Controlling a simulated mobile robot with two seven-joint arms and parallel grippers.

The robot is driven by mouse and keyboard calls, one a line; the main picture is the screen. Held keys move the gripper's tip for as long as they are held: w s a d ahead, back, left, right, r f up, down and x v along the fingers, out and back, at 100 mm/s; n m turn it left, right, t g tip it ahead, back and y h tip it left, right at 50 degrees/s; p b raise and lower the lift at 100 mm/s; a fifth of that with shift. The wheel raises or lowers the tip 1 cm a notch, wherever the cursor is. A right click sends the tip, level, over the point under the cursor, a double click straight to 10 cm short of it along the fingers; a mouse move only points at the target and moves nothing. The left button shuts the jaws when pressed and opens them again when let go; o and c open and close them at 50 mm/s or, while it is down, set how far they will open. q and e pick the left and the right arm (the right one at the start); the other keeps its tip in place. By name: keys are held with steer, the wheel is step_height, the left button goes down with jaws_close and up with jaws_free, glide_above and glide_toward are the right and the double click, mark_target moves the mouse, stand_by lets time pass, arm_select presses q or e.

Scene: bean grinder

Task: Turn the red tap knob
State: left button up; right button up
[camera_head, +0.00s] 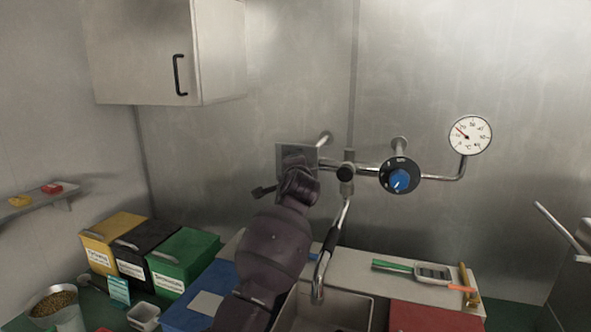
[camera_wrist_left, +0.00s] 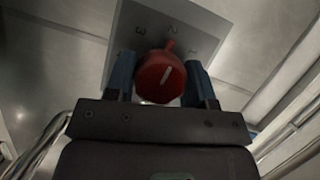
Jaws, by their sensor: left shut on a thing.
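The red tap knob (camera_wrist_left: 158,84) sits on a grey metal plate (camera_wrist_left: 133,20) with the numbers 1, 2 and 3 in the left wrist view. A white line on the knob slants up and to the right, and its pointed end is near the 2. My left gripper (camera_wrist_left: 161,76) has its blue fingers shut on both sides of the knob. In the head view the plate (camera_head: 284,151) shows on the wall pipework, and my left arm hides the knob. My right gripper is not in view.
A blue knob (camera_head: 400,181) and a round gauge (camera_head: 470,135) are on the pipe to the right. A spout (camera_head: 330,252) hangs over the sink (camera_head: 362,312). Yellow, black and green bins (camera_head: 185,259) stand at left. A wall cabinet (camera_head: 140,55) is above left.

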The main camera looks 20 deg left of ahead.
arm_select(q)
steer(key=shift+n, duration=0.3)
stand_by(0.4)
steer(key=o, duration=0.9)
steer(key=b+v, duration=0.1)
steer(key=v, duration=1)
steer(key=shift+r+b, duration=0.15)
steer(key=shift+b, duration=0.25)
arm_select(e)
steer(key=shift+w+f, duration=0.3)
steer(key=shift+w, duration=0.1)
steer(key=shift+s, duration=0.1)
